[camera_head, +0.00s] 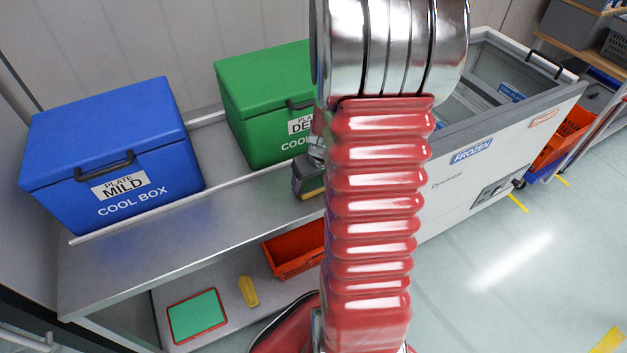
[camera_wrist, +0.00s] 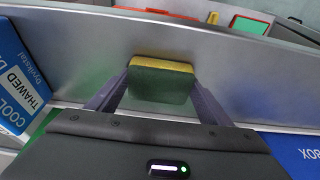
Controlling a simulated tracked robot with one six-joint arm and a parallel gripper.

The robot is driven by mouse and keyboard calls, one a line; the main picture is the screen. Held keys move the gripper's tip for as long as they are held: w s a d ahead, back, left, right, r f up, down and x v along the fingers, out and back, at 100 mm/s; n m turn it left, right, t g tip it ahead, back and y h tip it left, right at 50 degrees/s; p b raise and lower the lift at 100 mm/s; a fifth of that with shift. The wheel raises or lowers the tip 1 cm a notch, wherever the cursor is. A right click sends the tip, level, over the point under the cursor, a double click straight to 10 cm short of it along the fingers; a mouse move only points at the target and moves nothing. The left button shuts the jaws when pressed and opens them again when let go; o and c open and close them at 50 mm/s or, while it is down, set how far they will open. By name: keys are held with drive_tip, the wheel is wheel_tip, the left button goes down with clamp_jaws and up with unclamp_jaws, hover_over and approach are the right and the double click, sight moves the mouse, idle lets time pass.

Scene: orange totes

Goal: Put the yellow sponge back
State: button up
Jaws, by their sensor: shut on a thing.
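The yellow sponge (camera_wrist: 162,66) has a yellow layer and a dark green layer. In the wrist view it sits between the two fingers of my gripper (camera_wrist: 160,88), which is shut on it. The sponge appears over the grey metal bench (camera_wrist: 85,48); its height above the bench is hard to tell. In the head view my gripper (camera_head: 306,172) is partly hidden behind my red arm, in front of the green cool box, with the sponge's yellow edge (camera_head: 312,193) just visible below it.
A blue cool box (camera_head: 113,150) and a green cool box (camera_head: 262,95) stand on the bench. The lower shelf holds an orange tote (camera_head: 290,255), a small yellow item (camera_head: 248,291) and a red-rimmed green board (camera_head: 196,315). A freezer (camera_head: 500,140) stands right. The bench front is clear.

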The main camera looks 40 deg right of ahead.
drive_tip(key=o, duration=1)
drive_tip(key=shift+f, duration=0.1)
drive_tip(key=shift+v, duration=6.1)
drive_tip(key=shift+a, duration=0.1)
drive_tip(key=s+a+r+n, duration=0.1)
drive_tip(key=a+r, duration=0.3)
drive_tip(key=a, duration=0.4)
drive_tip(key=s+a+r+n+t, duration=0.1)
drive_tip(key=s+a+r, duration=0.2)
drive_tip(key=a, duration=0.6)
drive_tip(key=s+a+r+n+t+y, duration=0.1)
drive_tip(key=s+a+r, duration=0.1)
drive_tip(key=a+r, duration=0.4)
drive_tip(key=shift+s+a, duration=0.2)
drive_tip(key=shift+a, duration=1.3)
